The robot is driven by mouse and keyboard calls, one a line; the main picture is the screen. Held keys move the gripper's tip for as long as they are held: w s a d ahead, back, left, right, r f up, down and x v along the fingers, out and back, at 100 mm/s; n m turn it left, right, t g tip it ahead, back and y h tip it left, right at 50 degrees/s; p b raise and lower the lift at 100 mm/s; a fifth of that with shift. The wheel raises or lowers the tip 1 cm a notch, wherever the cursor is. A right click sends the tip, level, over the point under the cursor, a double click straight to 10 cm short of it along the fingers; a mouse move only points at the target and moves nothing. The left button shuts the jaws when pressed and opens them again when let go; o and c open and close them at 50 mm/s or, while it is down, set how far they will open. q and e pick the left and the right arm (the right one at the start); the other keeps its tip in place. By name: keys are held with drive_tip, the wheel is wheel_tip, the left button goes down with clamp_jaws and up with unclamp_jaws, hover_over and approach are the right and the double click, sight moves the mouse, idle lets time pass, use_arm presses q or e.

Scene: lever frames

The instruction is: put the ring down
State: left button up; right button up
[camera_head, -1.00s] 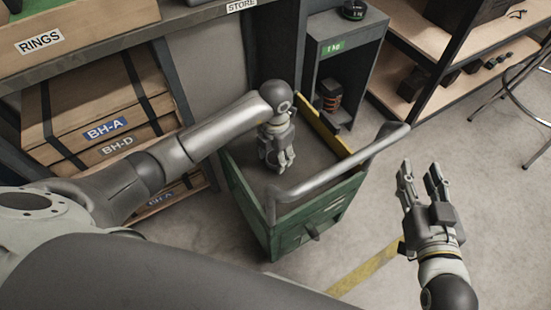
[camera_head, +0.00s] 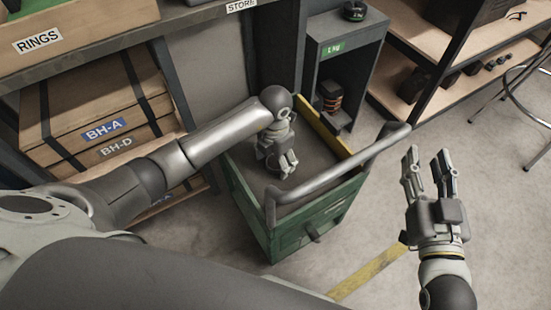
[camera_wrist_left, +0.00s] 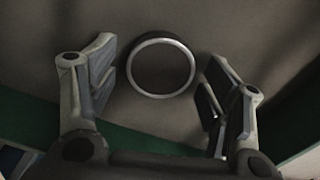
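The ring (camera_wrist_left: 160,97), a round band with a pale rim, shows in the left wrist view over the grey-brown floor of the green cart (camera_head: 315,226). It appears to lie on that floor. My left gripper (camera_head: 285,170) points down inside the cart. In the left wrist view its fingers (camera_wrist_left: 160,75) are spread to either side of the ring, with a visible gap on both sides. The ring is hidden in the head view. My right gripper (camera_head: 427,162) is open and empty, to the right of the cart above the floor.
The cart has a grey handle bar (camera_head: 340,166) on its near side. Crates (camera_head: 105,130) fill the left shelf. A stool (camera_head: 532,85) stands at right.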

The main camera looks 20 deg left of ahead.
sight(276, 162)
use_arm(q)
drive_tip(key=shift+r, duration=0.15)
wheel_tip(276, 162, up, 5)
drive_tip(key=shift+f+p, duration=0.1)
drive_tip(key=shift+p, duration=0.85)
wheel_tip(276, 162, up, 7)
drive_tip(key=p, duration=0.2)
use_arm(e)
drive_tip(key=s+d+f+g+h, duration=0.1)
drive_tip(key=s+d+f+g, duration=0.1)
drive_tip(key=s+f+g, duration=0.2)
drive_tip(key=s+d+f+g+h, duration=0.1)
drive_tip(key=s+f+g, duration=0.4)
drive_tip(key=f, duration=0.5)
drive_tip(key=shift+s+d+m+g+h, duration=0.3)
drive_tip(key=shift+d+g+h, duration=0.15)
drive_tip(key=shift+d, duration=0.35)
drive_tip(key=shift+f, duration=0.1)
